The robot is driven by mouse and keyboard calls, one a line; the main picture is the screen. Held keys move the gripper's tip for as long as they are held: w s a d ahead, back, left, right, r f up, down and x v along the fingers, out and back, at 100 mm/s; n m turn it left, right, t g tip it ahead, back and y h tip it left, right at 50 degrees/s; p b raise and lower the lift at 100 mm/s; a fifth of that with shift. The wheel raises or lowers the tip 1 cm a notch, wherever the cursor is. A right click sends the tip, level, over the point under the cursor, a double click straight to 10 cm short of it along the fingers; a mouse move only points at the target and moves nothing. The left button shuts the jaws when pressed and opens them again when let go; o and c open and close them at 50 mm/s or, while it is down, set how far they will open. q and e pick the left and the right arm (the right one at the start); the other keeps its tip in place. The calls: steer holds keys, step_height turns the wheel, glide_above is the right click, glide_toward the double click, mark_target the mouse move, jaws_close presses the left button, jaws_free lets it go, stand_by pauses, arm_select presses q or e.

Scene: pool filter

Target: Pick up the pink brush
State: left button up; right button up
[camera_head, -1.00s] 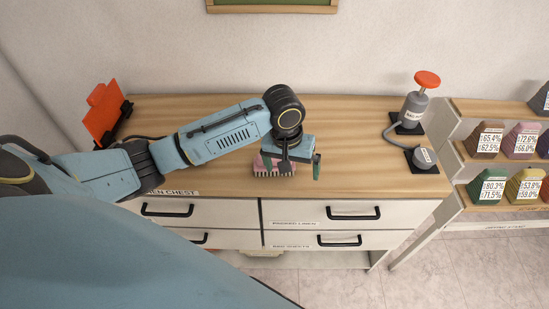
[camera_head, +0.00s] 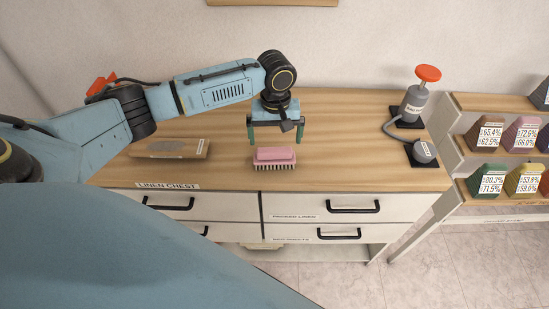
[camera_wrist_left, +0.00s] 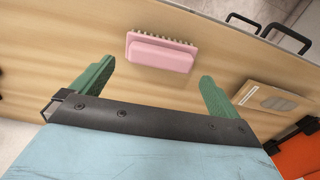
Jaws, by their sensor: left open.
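The pink brush (camera_head: 274,156) lies on the wooden top of the linen chest, near its front edge, with its bristles toward the front. My left gripper (camera_head: 275,141) is open and empty, just behind and above the brush in the head view, with its green fingers spread. In the left wrist view the brush (camera_wrist_left: 161,52) shows whole, ahead of the two green fingertips (camera_wrist_left: 157,72) and roughly centred between them. No finger visibly touches it. My right gripper is not in view.
A brown board with a grey patch (camera_head: 170,148) lies on the chest top (camera_head: 340,160) to the left. A grey device with a red knob (camera_head: 412,105) stands at the right end. A shelf with colored blocks (camera_head: 490,187) stands further right.

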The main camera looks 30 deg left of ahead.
mark_target(275, 150)
arm_select(q)
step_height(275, 150, down, 5)
steer(key=shift+a+f, duration=0.15)
steer(key=c, duration=0.7)
